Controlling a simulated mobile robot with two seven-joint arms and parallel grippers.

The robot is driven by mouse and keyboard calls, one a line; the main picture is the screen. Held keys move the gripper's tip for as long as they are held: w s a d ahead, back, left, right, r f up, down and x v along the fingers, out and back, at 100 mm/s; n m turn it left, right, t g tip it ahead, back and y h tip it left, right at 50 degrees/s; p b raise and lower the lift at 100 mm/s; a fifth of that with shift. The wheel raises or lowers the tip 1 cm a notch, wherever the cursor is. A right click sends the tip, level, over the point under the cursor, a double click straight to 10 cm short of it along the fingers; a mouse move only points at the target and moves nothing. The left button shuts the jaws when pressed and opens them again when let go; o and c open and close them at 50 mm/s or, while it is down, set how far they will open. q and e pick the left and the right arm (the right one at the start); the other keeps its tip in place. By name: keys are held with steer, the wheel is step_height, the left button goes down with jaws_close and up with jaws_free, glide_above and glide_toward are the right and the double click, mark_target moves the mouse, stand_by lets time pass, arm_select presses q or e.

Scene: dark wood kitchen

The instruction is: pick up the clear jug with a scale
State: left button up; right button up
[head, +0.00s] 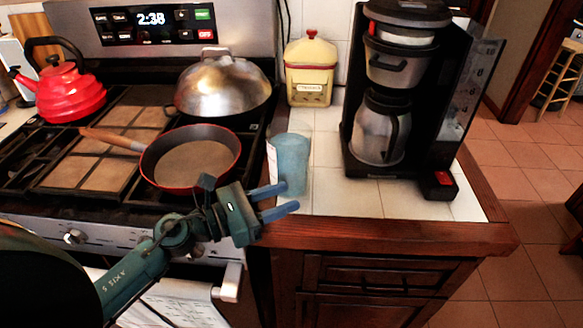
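The clear jug (291,164) looks like a bluish, see-through vessel standing upright on the white tiled counter, close to its left edge by the stove. Its scale is too small to read. My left gripper (283,200) is in front of the jug, low in the picture, with its two blue fingers pointing right and apart. Nothing is between the fingers. The upper finger overlaps the jug's lower part in the picture; I cannot tell whether they touch. My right gripper is out of view.
A black coffee maker (378,177) with a steel carafe stands right of the jug. A yellow canister (310,72) is behind it. On the stove are a red pan (195,160), a domed steel lid (222,85) and a red kettle (68,92). Bare tiles lie between jug and coffee maker.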

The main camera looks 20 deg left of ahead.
mark_target(305, 189)
arm_select(q)
steer(key=p+x, duration=0.2)
steer(key=x, duration=0.3)
steer(key=shift+w+d+r, duration=0.1)
steer(key=shift+w+r, duration=0.05)
steer(key=shift+w+d, duration=0.3)
jaws_close()
stand_by(0.9)
stand_by(0.3)
